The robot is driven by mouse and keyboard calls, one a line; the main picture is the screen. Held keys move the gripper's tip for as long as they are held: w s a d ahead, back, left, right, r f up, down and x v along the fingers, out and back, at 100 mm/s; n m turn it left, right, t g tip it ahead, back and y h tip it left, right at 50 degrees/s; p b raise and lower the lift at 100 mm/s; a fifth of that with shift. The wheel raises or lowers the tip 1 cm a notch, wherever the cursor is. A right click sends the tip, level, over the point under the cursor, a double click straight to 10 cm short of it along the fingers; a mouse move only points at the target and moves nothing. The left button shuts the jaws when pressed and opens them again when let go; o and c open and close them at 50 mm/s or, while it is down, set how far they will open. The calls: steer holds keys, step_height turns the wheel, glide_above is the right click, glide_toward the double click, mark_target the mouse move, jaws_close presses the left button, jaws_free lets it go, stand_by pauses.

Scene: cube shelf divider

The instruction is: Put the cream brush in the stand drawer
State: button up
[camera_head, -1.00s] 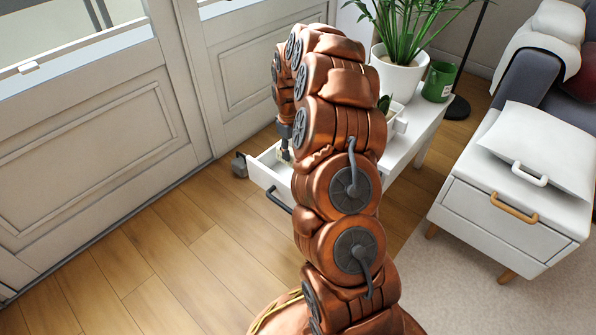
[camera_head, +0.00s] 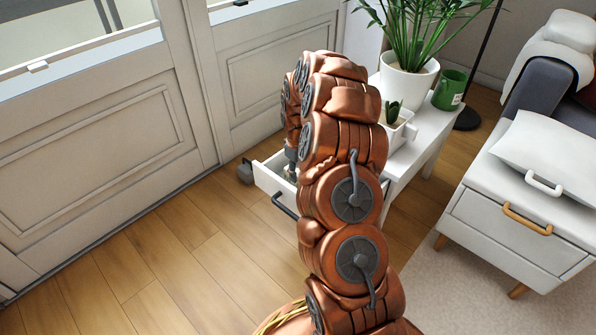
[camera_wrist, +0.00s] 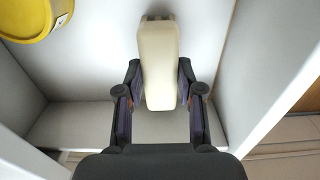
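The white stand (camera_head: 428,122) has its drawer (camera_head: 268,180) pulled open, with a dark handle (camera_head: 285,206) on its front. In the head view my gripper (camera_head: 290,172) reaches down into the drawer and is mostly hidden by my copper arm. In the wrist view the cream brush (camera_wrist: 158,60), a long pale block, lies between the two fingers of my gripper (camera_wrist: 159,82). The fingertips appear to touch it on both sides. The drawer's pale floor and walls (camera_wrist: 262,75) surround it. Whether the brush rests on the floor I cannot tell.
A yellow round object (camera_wrist: 35,18) sits at the drawer's upper left in the wrist view. A potted plant (camera_head: 408,78), a green mug (camera_head: 450,90) and a small white planter (camera_head: 400,130) stand on the stand. A white cabinet (camera_head: 515,225) is at right.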

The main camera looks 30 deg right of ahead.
steer(key=o, duration=0.5)
steer(key=shift+r, duration=0.1)
step_height(320, 180, up, 12)
steer(key=p, duration=0.5)
steer(key=s+a+r, duration=0.6)
steer(key=a, duration=0.4)
steer(key=s+a+r+g, duration=0.1)
steer(key=s+a+r, duration=0.3)
steer(key=s+a, duration=0.45)
steer(key=s+a+g, duration=0.1)
steer(key=s, duration=0.7)
steer(key=s+a+r+m, duration=0.1)
steer(key=s+a, duration=0.1)
steer(key=s, duration=0.6)
steer(key=s+a+m+g, duration=0.1)
steer(key=s+a, duration=0.1)
steer(key=s, duration=0.6)
steer(key=shift+s+a+r+g, duration=0.15)
steer(key=shift+a+r+g, duration=0.05)
steer(key=shift+r+g, duration=0.15)
